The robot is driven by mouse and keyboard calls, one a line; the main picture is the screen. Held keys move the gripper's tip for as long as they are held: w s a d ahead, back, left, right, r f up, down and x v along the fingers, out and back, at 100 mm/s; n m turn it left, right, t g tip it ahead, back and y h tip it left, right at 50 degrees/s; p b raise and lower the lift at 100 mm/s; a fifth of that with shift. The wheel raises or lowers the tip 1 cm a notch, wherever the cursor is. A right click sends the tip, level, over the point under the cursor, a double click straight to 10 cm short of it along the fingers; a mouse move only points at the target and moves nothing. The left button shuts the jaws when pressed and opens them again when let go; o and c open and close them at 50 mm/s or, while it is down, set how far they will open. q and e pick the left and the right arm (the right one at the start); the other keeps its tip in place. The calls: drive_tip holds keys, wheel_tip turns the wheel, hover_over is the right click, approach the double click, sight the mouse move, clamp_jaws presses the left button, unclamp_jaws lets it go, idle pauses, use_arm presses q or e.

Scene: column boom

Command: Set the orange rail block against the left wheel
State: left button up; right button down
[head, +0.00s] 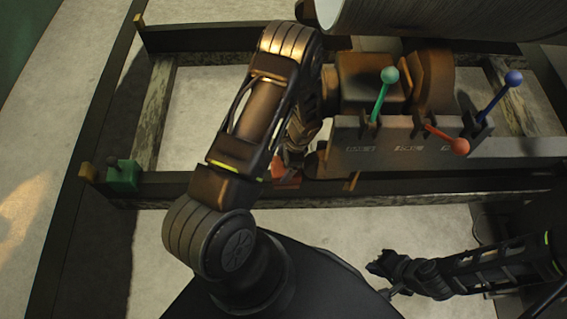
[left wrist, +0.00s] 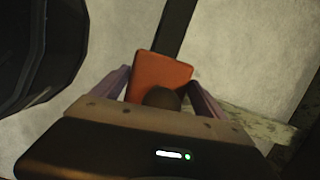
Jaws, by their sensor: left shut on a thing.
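The orange rail block (left wrist: 160,70) is held between the two fingers of my left gripper (left wrist: 160,88) in the left wrist view. In the head view a small part of the block (head: 286,178) shows beside my left forearm, near the dark front rail. The arm hides most of my left gripper there. I cannot make out the left wheel clearly, nor whether the block touches it or the rail. My right gripper (head: 380,268) is at the lower right of the head view, apart from the rails; its jaw opening is unclear.
A green block (head: 123,176) sits on the front rail (head: 400,187) at the left. A housing (head: 420,146) carries levers with green (head: 390,75), red (head: 460,146) and blue (head: 514,78) knobs. A large grey cylinder (head: 440,18) lies at the top. The floor at left is clear.

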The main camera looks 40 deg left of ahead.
use_arm(q)
drive_tip(key=shift+f+b, duration=0.4)
drive_tip(key=shift+f, duration=0.05)
idle(0.3)
drive_tip(key=o, duration=2)
drive_tip(key=shift+c, duration=0.2)
